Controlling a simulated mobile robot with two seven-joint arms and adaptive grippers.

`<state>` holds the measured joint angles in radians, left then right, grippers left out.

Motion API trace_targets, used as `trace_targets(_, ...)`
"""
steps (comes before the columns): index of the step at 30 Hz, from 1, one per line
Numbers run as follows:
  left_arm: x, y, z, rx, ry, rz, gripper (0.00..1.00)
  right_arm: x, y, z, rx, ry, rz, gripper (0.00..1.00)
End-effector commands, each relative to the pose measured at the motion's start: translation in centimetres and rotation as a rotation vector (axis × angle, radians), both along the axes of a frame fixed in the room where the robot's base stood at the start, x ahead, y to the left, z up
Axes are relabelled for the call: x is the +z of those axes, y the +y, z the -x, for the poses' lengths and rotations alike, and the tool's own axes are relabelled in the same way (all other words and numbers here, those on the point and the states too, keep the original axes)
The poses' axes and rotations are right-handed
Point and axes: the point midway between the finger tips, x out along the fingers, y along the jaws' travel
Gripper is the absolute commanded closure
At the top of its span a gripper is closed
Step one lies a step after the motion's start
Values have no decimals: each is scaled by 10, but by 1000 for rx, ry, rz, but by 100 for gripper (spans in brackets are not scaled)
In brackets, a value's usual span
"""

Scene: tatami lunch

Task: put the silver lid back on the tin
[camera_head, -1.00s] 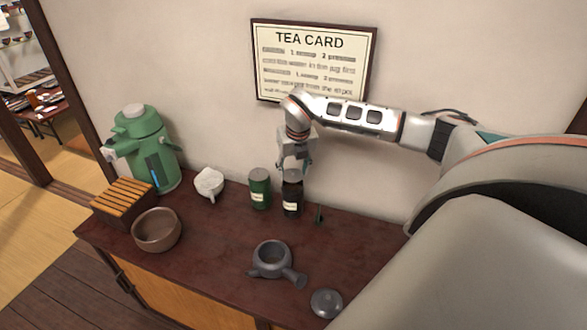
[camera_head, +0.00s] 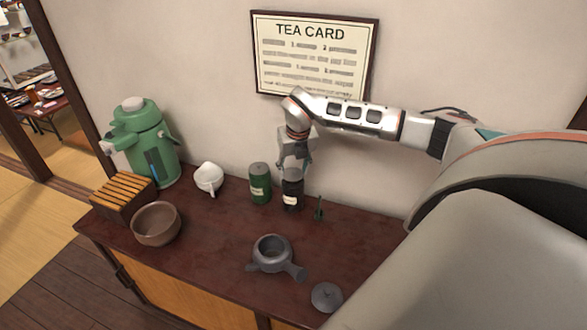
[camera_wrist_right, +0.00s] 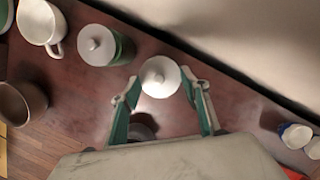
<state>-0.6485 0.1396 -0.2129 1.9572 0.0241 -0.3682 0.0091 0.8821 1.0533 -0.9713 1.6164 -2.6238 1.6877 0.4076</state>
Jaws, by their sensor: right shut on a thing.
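The silver lid (camera_wrist_right: 160,76) is a pale disc with a small knob, between the fingers of my right gripper (camera_wrist_right: 163,100) in the right wrist view. In the head view that gripper (camera_head: 294,168) is shut on the lid, directly over the dark tin (camera_head: 292,194) with a pale label. The lid's edge meets or nearly meets the tin's top; I cannot tell whether it is seated. The fingers hide part of the lid, and the lid hides the tin in the wrist view. My left gripper is not in view.
A lidded green tin (camera_head: 260,186) stands close on the left, beside a white jug (camera_head: 208,178). A grey teapot (camera_head: 270,262) and round lid (camera_head: 326,297) lie in front. The wall is close behind.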

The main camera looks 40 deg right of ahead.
Motion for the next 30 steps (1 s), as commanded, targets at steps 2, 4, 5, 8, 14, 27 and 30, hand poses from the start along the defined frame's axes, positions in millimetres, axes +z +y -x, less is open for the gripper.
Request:
trace_targets(2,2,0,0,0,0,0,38,0,0,0,-1,0,1,65)
trace_targets(4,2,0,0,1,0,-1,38,0,0,0,-1,0,1,65)
trace_targets(5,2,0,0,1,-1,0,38,0,0,0,-1,0,0,65)
trace_targets(8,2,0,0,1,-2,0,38,0,0,0,-1,0,0,65)
trace_targets(14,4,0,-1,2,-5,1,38,0,0,0,0,0,1,65)
trace_targets(27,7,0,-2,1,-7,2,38,-2,0,0,0,0,0,65)
trace_targets(30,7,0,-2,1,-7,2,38,-2,0,0,0,0,0,65)
